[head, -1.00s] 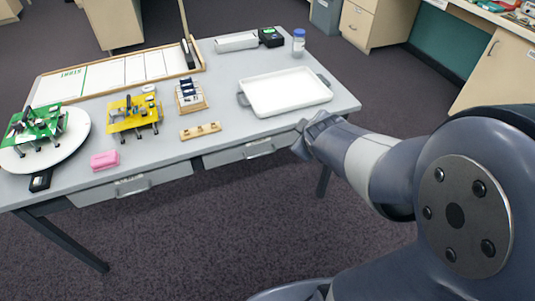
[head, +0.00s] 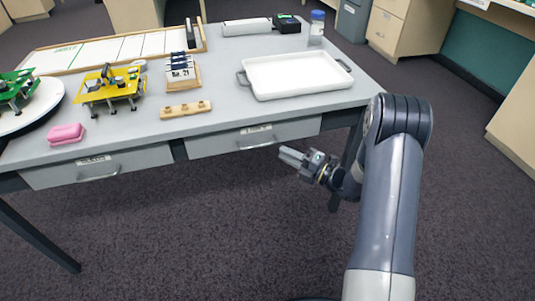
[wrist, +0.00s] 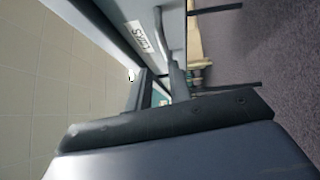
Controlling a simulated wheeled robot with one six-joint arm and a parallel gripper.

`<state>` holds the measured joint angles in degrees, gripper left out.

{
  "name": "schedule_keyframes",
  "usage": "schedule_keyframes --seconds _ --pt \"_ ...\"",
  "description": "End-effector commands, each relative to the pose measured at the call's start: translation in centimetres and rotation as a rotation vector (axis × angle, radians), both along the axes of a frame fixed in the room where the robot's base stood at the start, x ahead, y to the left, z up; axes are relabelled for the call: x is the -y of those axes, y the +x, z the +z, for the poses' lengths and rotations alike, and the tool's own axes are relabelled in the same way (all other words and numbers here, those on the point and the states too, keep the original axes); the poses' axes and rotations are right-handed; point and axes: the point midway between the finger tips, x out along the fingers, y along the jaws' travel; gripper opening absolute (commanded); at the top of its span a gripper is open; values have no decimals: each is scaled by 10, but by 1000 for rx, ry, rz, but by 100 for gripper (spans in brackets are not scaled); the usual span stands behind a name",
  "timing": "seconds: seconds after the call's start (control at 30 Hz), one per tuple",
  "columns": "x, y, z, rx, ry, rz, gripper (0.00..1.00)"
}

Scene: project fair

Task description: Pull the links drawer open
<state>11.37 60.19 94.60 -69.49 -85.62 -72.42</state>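The right drawer (head: 215,143) under the grey table looks shut, with a label and a bar handle (head: 257,145) on its front. In the wrist view its label (wrist: 140,38) appears turned on its side and seems to read LINKS; the handle (wrist: 164,42) stands out beside it. My gripper (head: 288,156) is in front of the drawer, just right of and below the handle in the head view. In the wrist view my gripper (wrist: 161,86) shows a gap between its fingers, pointing towards the handle and apart from it. It looks open and empty.
A second drawer (head: 130,163) with its own handle is at the left. On the table are a white tray (head: 297,92), a wooden peg strip (head: 186,110), a pink block (head: 66,134) and a yellow model (head: 110,91). The floor in front is clear.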

Motion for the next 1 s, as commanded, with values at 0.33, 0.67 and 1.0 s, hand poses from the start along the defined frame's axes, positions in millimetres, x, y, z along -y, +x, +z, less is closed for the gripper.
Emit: schedule_keyframes --seconds 0.33,0.67,1.0 --pt "-19 -2 -14 53 32 63 20" --pt "-73 27 -5 51 33 60 20" --pt "-96 41 -1 49 34 56 20"
